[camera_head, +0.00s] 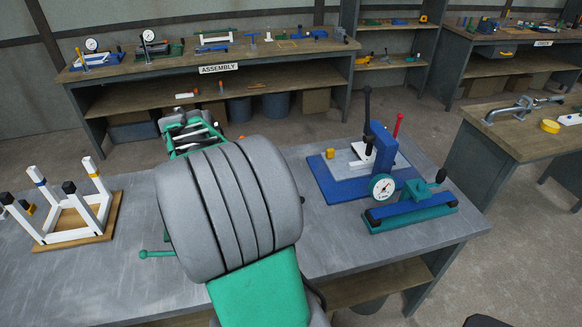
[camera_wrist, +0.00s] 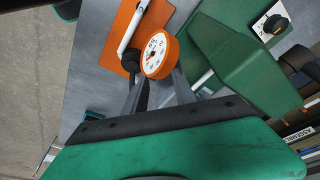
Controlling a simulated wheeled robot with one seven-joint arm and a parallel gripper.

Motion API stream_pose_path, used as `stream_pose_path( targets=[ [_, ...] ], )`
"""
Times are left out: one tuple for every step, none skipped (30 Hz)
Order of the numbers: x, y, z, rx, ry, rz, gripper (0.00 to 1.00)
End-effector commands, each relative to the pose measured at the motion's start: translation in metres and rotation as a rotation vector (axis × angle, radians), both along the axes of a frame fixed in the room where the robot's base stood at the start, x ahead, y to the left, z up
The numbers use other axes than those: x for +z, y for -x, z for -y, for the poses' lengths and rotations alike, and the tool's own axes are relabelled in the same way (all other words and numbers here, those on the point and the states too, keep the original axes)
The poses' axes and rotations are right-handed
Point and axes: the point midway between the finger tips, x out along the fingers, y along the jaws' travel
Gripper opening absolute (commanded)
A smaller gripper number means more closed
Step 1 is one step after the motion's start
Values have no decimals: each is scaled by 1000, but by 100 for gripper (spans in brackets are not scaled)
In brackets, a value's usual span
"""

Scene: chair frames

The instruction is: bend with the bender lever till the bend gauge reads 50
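In the wrist view, a white-faced round gauge (camera_wrist: 158,55) in an orange housing sits just beyond my fingers. I cannot read its number. A white rod (camera_wrist: 130,27), like a lever, runs over an orange plate (camera_wrist: 122,42) to a dark end near my left fingertip. My gripper (camera_wrist: 158,80) has its fingers apart with nothing clearly between them; contact with the rod cannot be told. In the head view my arm hides this orange device. A blue bench device (camera_head: 380,150) there has its own gauge (camera_head: 382,187), a black upright lever (camera_head: 367,105) and a red one.
A white chair frame (camera_head: 85,205) stands on a wooden board at left of the grey bench (camera_head: 330,235). A teal-and-blue fixture (camera_head: 412,207) lies at right. Green bodywork (camera_wrist: 235,60) is close to my fingers in the wrist view. The assembly bench (camera_head: 215,85) is behind.

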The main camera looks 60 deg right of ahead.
Motion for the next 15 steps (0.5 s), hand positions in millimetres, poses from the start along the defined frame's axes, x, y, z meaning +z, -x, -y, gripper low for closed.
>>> stream_pose_path(
  targets=[
    [3,18,42,-203,5,-12,33],
    [1,29,62,-315,12,-14,33],
    [-3,43,85,-446,22,-16,33],
    [-6,54,99,-533,29,-18,33],
    [-8,63,112,-609,36,-18,33],
    [-11,74,125,-693,45,-19,33],
    [-14,81,133,-745,50,-19,33],
    [-16,87,139,-787,56,-20,33],
    [-18,93,145,-827,61,-20,33],
    [-20,95,147,-848,64,-19,33],
    [-22,97,149,-860,66,-19,33],
    [-24,98,150,-867,67,-19,33],
    [-27,98,151,-868,67,-19,33],
    [-30,99,151,-867,67,-19,33],
    [-34,99,152,-865,67,-18,33]
  ],
)
